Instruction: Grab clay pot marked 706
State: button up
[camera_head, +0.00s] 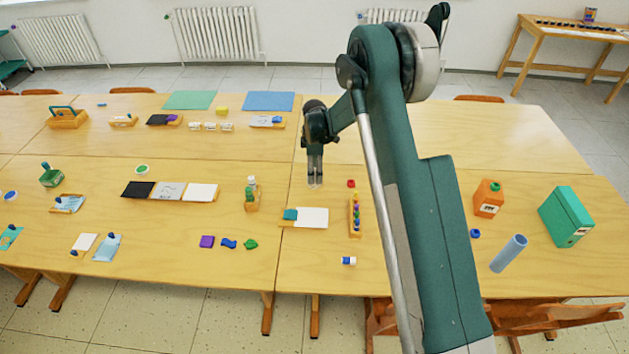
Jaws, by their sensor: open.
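My gripper (314,183) hangs pointing down over the middle of the tables, left of my arm. Its fingers look slightly apart, with nothing between them. An orange pot-like container (489,194) with a green knob on top and a pale label stands on the right part of the table, across my arm from the gripper. Its marking is too small to read, so I cannot tell whether it says 706. No other clearly clay-like pot shows; my arm hides part of the table.
A green box (565,215) and a blue cylinder (509,253) are right of the orange container. A small blue item (475,233) lies in front of it. A rack of coloured pieces (355,216) and a white-and-teal tray (305,217) are near my gripper. The back right table is mostly clear.

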jog(key=shift+f, duration=1.55)
jog(key=c, duration=1)
